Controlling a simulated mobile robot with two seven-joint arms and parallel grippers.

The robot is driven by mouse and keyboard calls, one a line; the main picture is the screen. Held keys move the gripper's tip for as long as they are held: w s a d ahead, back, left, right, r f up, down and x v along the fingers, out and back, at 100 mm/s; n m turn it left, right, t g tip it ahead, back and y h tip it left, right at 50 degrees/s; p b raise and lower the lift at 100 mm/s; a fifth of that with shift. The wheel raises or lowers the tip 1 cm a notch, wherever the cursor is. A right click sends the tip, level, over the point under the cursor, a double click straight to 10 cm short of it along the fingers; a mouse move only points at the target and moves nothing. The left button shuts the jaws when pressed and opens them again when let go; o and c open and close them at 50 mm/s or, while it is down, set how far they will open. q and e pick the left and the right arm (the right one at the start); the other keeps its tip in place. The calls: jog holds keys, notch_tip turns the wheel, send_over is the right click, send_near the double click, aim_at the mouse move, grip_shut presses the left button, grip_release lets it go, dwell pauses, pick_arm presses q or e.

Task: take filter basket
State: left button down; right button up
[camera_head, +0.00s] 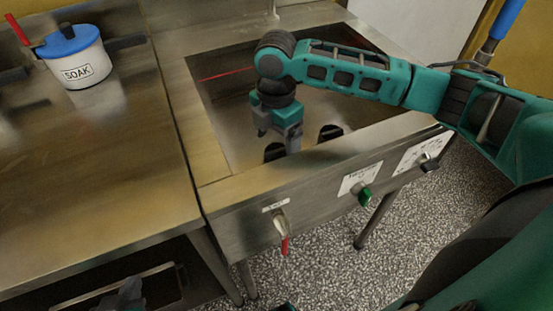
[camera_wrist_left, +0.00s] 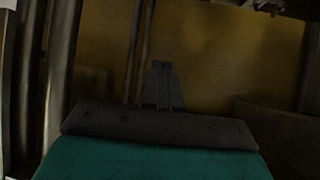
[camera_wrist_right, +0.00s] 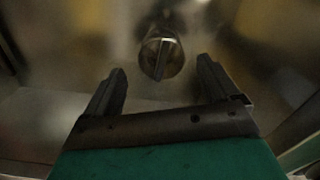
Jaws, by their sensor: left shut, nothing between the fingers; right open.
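In the right wrist view, a small round metal piece with a bar across its top (camera_wrist_right: 162,57) lies ahead between my fingertips; it looks like the filter basket. My right gripper (camera_wrist_right: 160,72) is open, with the piece apart from both fingers. In the head view, my right gripper (camera_head: 278,135) reaches down into the sunken metal tank (camera_head: 215,125); the round piece cannot be made out there. My left gripper (camera_head: 130,292) is low at the bottom edge of the head view, by the counter's underside. In the left wrist view its fingers (camera_wrist_left: 162,85) are shut and empty.
A white pot marked SOAK with a blue lid (camera_head: 75,60) stands on the left counter (camera_head: 100,160). The tank's front panel has a red-handled valve (camera_head: 281,228), a green knob (camera_head: 364,195) and another knob (camera_head: 428,162). Two dark shapes (camera_head: 330,132) show near the tank's front wall.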

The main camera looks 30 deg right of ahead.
aim_at(277, 150)
notch_tip(277, 150, down, 5)
jog(key=shift+s+f+b, duration=0.15)
jog(key=shift+f+b, duration=0.05)
jog(key=shift+b, duration=0.55)
jog(key=c, duration=1.1)
